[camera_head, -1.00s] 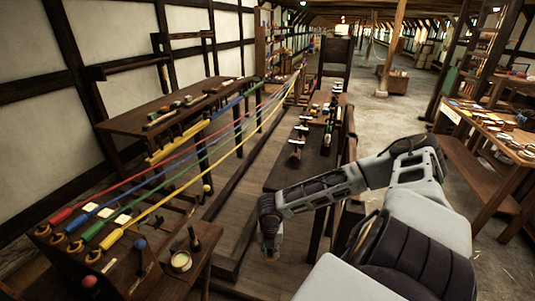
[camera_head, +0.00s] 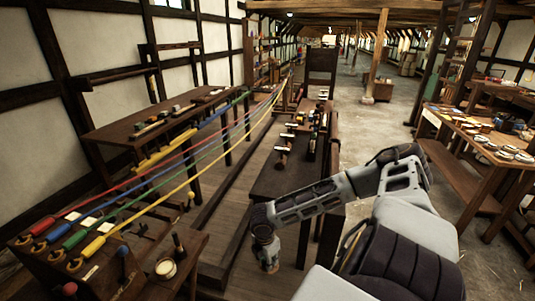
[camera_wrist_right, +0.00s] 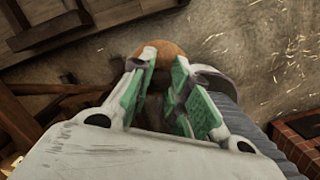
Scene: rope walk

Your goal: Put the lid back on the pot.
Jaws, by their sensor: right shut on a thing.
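A small round open pot (camera_head: 165,268) with a pale cream top sits on the dark bench at the lower left in the head view. My right gripper (camera_head: 268,262) hangs pointing down, to the right of the pot and apart from it, over the floor beside the bench. In the right wrist view, the green-padded fingers of my right gripper (camera_wrist_right: 158,92) are shut on a round orange-brown thing (camera_wrist_right: 158,52), which looks like the wooden lid. The fingers partly hide it, so its full shape does not show. My left gripper is not in view.
A dark-handled brush (camera_head: 178,246) stands beside the pot. Coloured ropes (camera_head: 160,178) stretch from the near bench into the distance. A narrow dark table (camera_head: 275,183) with tools stands behind my right gripper. Open floor (camera_head: 368,135) lies to the right.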

